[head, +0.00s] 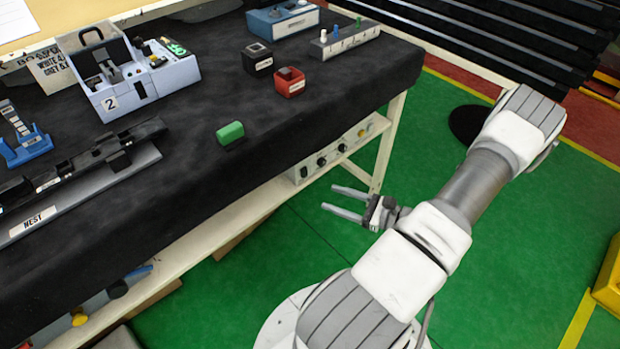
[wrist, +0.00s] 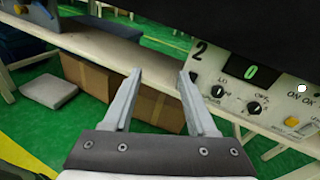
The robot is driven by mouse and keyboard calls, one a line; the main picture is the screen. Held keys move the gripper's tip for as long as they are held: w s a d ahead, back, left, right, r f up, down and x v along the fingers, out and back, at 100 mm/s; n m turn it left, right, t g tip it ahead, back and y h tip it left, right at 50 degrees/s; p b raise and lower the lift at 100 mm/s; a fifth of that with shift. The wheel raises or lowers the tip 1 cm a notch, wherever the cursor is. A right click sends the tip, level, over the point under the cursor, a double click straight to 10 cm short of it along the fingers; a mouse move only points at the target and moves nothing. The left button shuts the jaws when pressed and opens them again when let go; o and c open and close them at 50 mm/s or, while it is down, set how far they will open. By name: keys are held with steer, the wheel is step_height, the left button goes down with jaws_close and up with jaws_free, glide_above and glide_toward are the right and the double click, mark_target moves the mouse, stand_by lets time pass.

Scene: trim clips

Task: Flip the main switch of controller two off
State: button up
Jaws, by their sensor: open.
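Controller two is a pale panel (wrist: 236,88) marked "2" under the table edge, at the right of the wrist view. It has a green display reading 0, two black knobs (wrist: 254,107), a white round button (wrist: 302,89) and a yellow control (wrist: 291,121). Which one is the main switch, and its position, I cannot tell. In the head view a knobbed controller front (head: 336,150) shows below the table top. My gripper (head: 330,198) is open and empty in front of the table, apart from the panel. In the wrist view its fingers (wrist: 160,74) point left of the panel.
A black-covered table (head: 190,185) overhangs the shelf. On it stand a grey-blue fixture (head: 150,85) also marked "2", a green block (head: 230,132) and small red (head: 289,82) and black boxes. Cardboard boxes (wrist: 87,88) lie below the shelf. Green floor is free around my base.

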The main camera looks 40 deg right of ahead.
steer(key=s+d+f+m+t+h, duration=0.3)
steer(key=d+f+m+h, duration=0.1)
steer(key=f+m+h, duration=0.15)
steer(key=b, duration=0.3)
glide_toward(305, 171)
steer(key=w, duration=0.7)
steer(key=shift+w+a+r, duration=0.25)
steer(key=shift+w, duration=0.1)
jaws_close()
